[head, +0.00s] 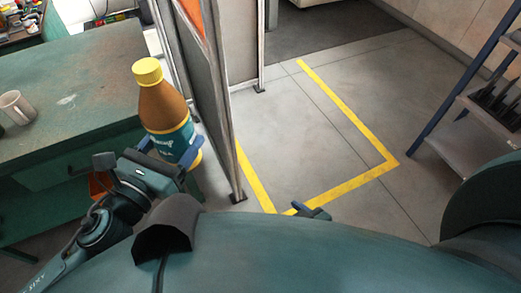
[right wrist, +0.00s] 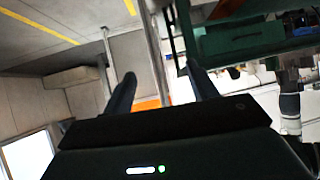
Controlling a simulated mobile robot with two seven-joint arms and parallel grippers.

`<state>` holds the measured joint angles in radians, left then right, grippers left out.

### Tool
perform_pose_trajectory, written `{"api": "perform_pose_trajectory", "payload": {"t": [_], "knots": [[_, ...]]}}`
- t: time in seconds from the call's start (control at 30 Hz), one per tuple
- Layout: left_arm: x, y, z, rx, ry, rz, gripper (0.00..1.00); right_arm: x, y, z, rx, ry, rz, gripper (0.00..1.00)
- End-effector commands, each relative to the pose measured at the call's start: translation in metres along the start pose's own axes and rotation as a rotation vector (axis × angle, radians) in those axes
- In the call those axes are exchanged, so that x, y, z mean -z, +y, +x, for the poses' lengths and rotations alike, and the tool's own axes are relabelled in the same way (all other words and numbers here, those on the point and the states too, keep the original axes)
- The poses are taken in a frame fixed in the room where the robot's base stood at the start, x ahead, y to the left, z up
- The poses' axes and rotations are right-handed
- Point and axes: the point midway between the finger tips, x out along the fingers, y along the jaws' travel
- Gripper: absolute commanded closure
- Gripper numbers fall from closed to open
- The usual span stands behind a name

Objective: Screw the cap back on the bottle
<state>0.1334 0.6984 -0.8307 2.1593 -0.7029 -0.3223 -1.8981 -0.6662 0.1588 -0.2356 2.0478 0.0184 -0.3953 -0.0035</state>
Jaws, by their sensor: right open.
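A brown bottle (head: 167,108) with a teal label is in the head view at left, tilted a little. A yellow cap (head: 147,71) sits on its top; I cannot tell how tightly. My left gripper (head: 178,160) is shut around the bottle's lower part, over the label, and holds it beside the workbench. My right gripper (head: 310,211) shows only as small dark blue fingertips at the bottom middle, well to the right of and lower than the bottle. In the right wrist view its fingers (right wrist: 160,82) are spread and empty. The bottle is not clear there.
A green workbench (head: 70,90) with a white mug (head: 16,107) stands at left. A grey partition screen (head: 212,90) on metal posts stands just behind the bottle. Yellow tape (head: 345,108) marks open floor. A blue-framed shelf (head: 465,115) stands at right.

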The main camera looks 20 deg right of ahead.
Motion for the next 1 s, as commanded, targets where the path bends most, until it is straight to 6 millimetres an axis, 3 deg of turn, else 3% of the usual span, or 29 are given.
{"api": "perform_pose_trajectory", "payload": {"t": [0.17,0.4,0.5,0.83,1.0], "knots": [[0.004,0.025,-0.024,-0.201,-0.005,-0.023,0.96,0.000,0.000,0.000,0.000,0.000,-0.001,0.42],[0.009,0.077,-0.083,-0.557,0.001,-0.015,0.96,0.000,0.000,0.000,0.001,0.000,-0.001,0.42],[0.009,0.089,-0.100,-0.640,0.003,-0.005,0.96,0.000,0.000,0.000,0.001,0.000,-0.001,0.42],[0.009,0.094,-0.107,-0.678,0.002,0.003,0.96,0.000,-0.001,0.000,0.001,0.000,-0.002,0.42],[0.009,0.094,-0.107,-0.677,0.003,0.003,0.96,0.000,0.000,0.000,0.001,0.000,-0.002,0.56]]}}
